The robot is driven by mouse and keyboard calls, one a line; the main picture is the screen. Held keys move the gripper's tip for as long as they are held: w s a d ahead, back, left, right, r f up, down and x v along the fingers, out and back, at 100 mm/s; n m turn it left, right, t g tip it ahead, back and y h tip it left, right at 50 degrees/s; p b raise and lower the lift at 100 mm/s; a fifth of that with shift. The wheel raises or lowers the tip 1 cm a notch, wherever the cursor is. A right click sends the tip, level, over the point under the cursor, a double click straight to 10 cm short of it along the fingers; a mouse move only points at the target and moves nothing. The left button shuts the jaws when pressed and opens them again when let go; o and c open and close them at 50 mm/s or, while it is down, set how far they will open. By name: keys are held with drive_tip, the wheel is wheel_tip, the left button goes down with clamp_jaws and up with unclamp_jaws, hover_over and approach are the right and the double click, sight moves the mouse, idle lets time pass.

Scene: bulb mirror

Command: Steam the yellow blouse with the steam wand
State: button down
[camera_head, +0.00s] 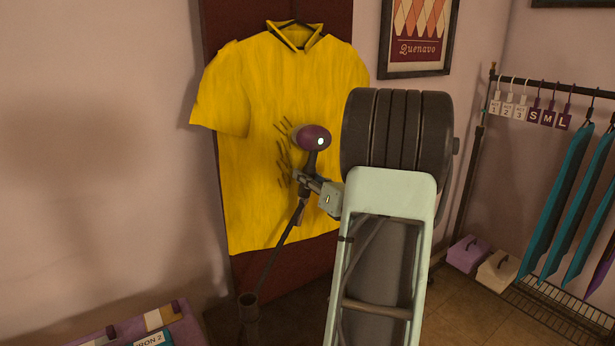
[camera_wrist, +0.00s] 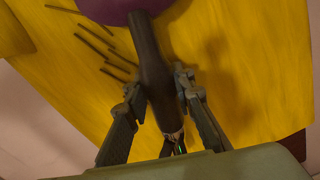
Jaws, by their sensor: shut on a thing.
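The yellow blouse (camera_head: 270,100) hangs on a hanger against a dark red panel, and it fills much of the wrist view (camera_wrist: 230,60). Several short dark marks show on its middle, left of the wand head. The steam wand (camera_head: 312,138) has a purple head with a small light and a dark handle (camera_wrist: 152,60). Its head is in front of the blouse's middle; I cannot tell whether it touches the cloth. My gripper (camera_head: 300,180) is shut on the wand's handle, and its two fingers flank the handle in the wrist view (camera_wrist: 158,90). My arm hides the area to the right.
The dark red panel (camera_head: 280,278) stands behind the blouse. A dark hose runs down from the wand to an upright holder (camera_head: 249,302). A purple box (camera_head: 150,328) is at lower left. A rail (camera_head: 560,87) with tags and teal garments (camera_head: 560,190) is at right.

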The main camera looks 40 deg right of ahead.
wheel_tip(320, 180, down, 15)
drive_tip(key=b, duration=1.2)
drive_tip(key=shift+a, duration=0.2)
drive_tip(key=shift+r, duration=0.1)
idle(0.3)
drive_tip(key=s, duration=0.8)
drive_tip(key=shift+a, duration=0.45)
drive_tip(key=a+r+p, duration=0.3)
drive_tip(key=r+p, duration=1.6)
drive_tip(key=r, duration=0.3)
drive_tip(key=shift+w+d+b, duration=0.15)
drive_tip(key=shift+w+b, duration=0.1)
drive_tip(key=shift+w, duration=1.9)
drive_tip(key=shift+w+d+b, duration=0.1)
drive_tip(key=shift+w+b, duration=0.1)
drive_tip(key=shift+w, duration=1.9)
